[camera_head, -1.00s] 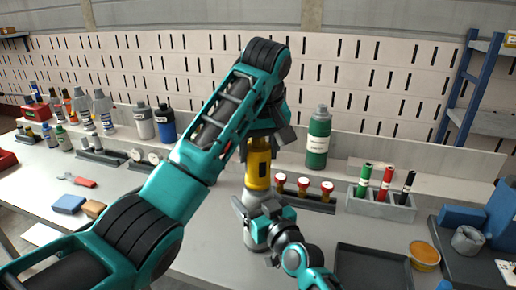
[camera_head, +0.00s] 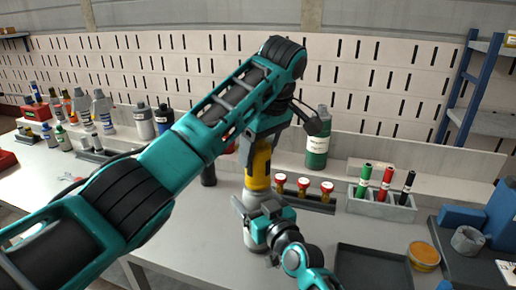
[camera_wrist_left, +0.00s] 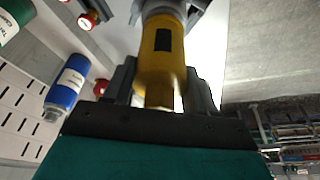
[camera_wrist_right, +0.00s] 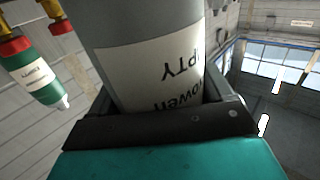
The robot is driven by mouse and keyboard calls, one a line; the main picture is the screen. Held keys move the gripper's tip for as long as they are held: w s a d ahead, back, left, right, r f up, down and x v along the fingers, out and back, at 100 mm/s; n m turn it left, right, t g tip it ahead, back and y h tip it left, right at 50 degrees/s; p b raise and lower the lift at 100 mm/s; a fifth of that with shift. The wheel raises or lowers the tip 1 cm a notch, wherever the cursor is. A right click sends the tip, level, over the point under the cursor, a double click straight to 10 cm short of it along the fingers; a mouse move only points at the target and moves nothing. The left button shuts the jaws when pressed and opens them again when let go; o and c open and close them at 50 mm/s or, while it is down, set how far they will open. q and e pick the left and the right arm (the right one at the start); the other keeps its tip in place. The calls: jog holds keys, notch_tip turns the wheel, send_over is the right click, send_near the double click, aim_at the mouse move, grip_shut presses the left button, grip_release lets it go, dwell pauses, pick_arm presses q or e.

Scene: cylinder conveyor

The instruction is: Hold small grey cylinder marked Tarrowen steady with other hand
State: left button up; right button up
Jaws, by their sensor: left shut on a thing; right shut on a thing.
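The small grey cylinder (camera_head: 254,243) stands upright on the bench in the head view, partly hidden by my right gripper (camera_head: 262,222). In the right wrist view, the jaws are shut around the cylinder (camera_wrist_right: 150,25); its white label shows upside down, with "owen" and "PTY" legible. A yellow tool with a dark panel (camera_head: 258,170) stands upright over the cylinder's top. My left gripper (camera_head: 264,140) is shut on the tool's upper end. The yellow tool also shows between the left jaws in the left wrist view (camera_wrist_left: 165,75). The exact contact between tool and cylinder is hidden.
A holder with several red-capped pieces (camera_head: 304,184) is close to the right of the cylinder. A green bottle (camera_head: 318,145) stands behind. A rack with marker-like tubes (camera_head: 380,205) and a dark tray (camera_head: 372,272) are further right. My left arm covers much of the bench's left side.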

pick_arm(q)
jog(key=n+g, duration=0.1)
jog(key=n, duration=0.5)
jog(key=shift+y, duration=0.4)
jog(key=o, duration=1.2)
jog(key=shift+r, duration=1.25)
jog(key=m, duration=0.4)
jog(key=shift+m+t+h, duration=0.3)
jog(key=shift+t, duration=0.1)
jog(key=shift+m, duration=0.8)
